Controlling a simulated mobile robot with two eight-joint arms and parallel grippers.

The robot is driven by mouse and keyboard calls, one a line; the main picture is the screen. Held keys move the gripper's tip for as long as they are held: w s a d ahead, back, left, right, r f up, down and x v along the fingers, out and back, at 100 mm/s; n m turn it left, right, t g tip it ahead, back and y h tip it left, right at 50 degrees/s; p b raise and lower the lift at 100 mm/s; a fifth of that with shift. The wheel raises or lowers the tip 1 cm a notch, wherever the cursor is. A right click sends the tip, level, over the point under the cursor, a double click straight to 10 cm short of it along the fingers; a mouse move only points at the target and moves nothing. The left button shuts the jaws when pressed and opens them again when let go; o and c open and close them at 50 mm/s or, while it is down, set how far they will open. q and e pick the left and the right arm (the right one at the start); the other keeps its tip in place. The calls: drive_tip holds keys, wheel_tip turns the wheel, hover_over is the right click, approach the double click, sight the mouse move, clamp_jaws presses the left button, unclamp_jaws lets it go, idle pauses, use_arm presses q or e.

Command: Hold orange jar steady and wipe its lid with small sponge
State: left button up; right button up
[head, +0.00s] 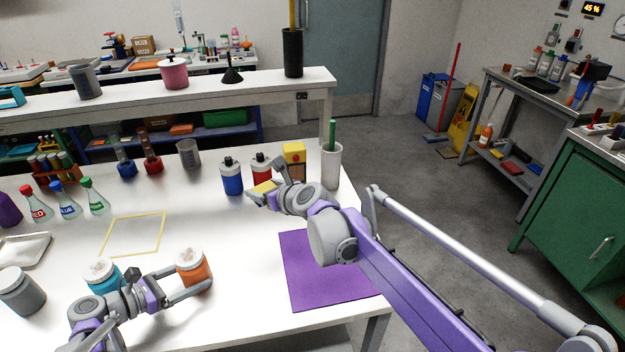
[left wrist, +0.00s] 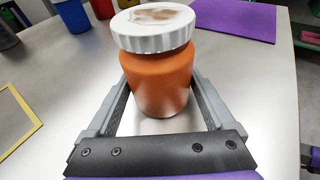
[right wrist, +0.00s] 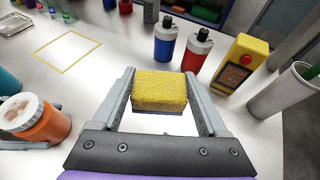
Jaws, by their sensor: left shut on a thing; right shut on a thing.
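The orange jar (head: 194,272) stands on the white table with a white ribbed lid (left wrist: 153,25) that carries a brownish smear. My left gripper (head: 190,287) is shut on the jar's body, one finger on each side, as the left wrist view shows (left wrist: 163,95). The small yellow sponge (right wrist: 160,88) is between the fingers of my right gripper (right wrist: 162,92), which is shut on it. In the head view the sponge (head: 264,187) shows near the blue and red bottles, up and to the right of the jar. The sponge is apart from the lid.
A blue bottle (head: 231,177), a red bottle (head: 261,168) and a yellow box (head: 294,155) stand behind the sponge. A teal jar (head: 103,277) is left of the orange jar. A purple mat (head: 300,275) lies right. The yellow-outlined square (head: 135,234) is empty.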

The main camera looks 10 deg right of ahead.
drive_tip(key=s+a+r+n+g+y, duration=0.1)
drive_tip(key=s+a+r+n+y, duration=0.1)
drive_tip(key=s+a, duration=0.55)
drive_tip(key=s+a+r+n+g+y, duration=0.2)
drive_tip(key=s+a, duration=0.2)
drive_tip(key=a, duration=0.6)
hover_over(196, 253)
drive_tip(key=shift+f, duration=3)
wheel_tip(196, 253, down, 2)
drive_tip(key=shift+f, duration=0.15)
drive_tip(key=a, duration=0.2)
drive_tip(key=shift+a, duration=0.35)
drive_tip(key=shift+c, duration=0.7)
drive_tip(key=shift+s+a+r, duration=0.1)
drive_tip(key=shift+a+r, duration=0.1)
drive_tip(key=shift+a, duration=0.1)
drive_tip(key=shift+d+f, duration=0.1)
drive_tip(key=shift+d, duration=0.65)
drive_tip(key=shift+d+r, duration=0.2)
drive_tip(key=shift+d, duration=0.75)
wheel_tip(196, 253, up, 8)
